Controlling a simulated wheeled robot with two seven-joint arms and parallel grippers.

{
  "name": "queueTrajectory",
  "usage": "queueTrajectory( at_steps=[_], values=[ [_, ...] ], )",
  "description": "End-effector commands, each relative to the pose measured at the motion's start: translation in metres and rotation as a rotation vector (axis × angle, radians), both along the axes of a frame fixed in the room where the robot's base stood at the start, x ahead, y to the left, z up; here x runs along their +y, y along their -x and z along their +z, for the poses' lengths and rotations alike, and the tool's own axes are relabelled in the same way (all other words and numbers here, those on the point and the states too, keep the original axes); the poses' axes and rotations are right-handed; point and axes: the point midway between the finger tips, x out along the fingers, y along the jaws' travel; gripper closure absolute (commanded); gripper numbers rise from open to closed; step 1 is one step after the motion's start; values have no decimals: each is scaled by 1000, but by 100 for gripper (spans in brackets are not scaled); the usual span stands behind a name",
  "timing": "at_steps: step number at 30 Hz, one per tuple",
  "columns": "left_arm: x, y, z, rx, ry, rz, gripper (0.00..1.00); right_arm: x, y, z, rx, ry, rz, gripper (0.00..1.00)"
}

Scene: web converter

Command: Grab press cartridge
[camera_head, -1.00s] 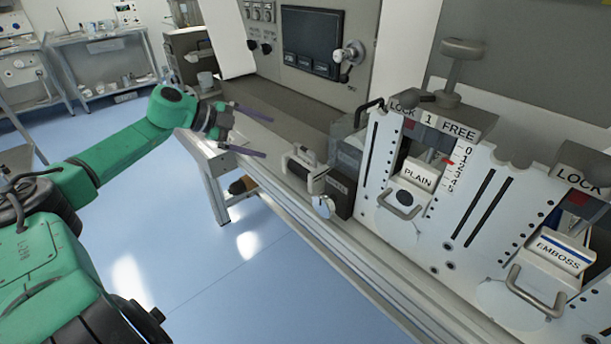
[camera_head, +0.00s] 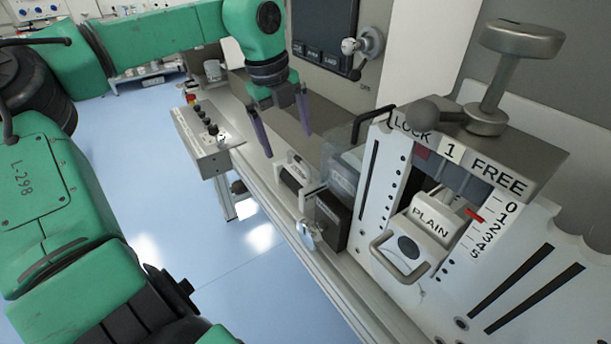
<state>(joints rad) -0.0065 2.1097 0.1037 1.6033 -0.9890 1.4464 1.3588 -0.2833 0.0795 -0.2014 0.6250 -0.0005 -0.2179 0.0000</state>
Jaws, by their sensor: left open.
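The press cartridge labelled PLAIN (camera_head: 430,222) sits in its slot in the white press panel at the right. Its grey U-shaped handle (camera_head: 388,262) sticks out toward the front. Above it are a plate reading LOCK, 1, FREE (camera_head: 447,150), a dark ball-ended lever (camera_head: 424,113) and a grey T-knob (camera_head: 505,75). A red pointer (camera_head: 474,215) stands beside the 0 to 5 scale. My left gripper (camera_head: 283,140) hangs pointing down, open and empty, left of the cartridge and apart from it. My right gripper does not show.
A small white-and-black handled unit (camera_head: 297,176) and a dark box (camera_head: 333,217) stand on the bench between my left gripper and the press. A control box with several knobs (camera_head: 208,138) is at the bench's left edge. A screen (camera_head: 325,35) is behind. Blue floor (camera_head: 160,200) is clear.

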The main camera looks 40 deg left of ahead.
Motion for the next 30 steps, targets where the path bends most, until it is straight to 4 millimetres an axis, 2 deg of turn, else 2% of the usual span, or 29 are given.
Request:
queueTrajectory(
  at_steps=[3,6,9,14,18,24,26,30],
  values=[
    [-2,-6,-30,4,4,-2,0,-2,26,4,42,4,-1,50],
    [-3,-10,-50,3,3,-1,0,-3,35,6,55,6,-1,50],
    [-3,-13,-61,1,3,-1,0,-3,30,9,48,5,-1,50],
    [-2,-20,-87,6,2,-1,0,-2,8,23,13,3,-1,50],
    [-4,-25,-108,1,3,0,0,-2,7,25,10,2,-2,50],
    [-4,-26,-110,-3,2,1,0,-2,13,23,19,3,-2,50],
    [-3,-26,-110,-3,2,1,19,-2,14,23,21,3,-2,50],
    [-4,-26,-110,-3,2,0,73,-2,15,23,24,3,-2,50]
  ],
)
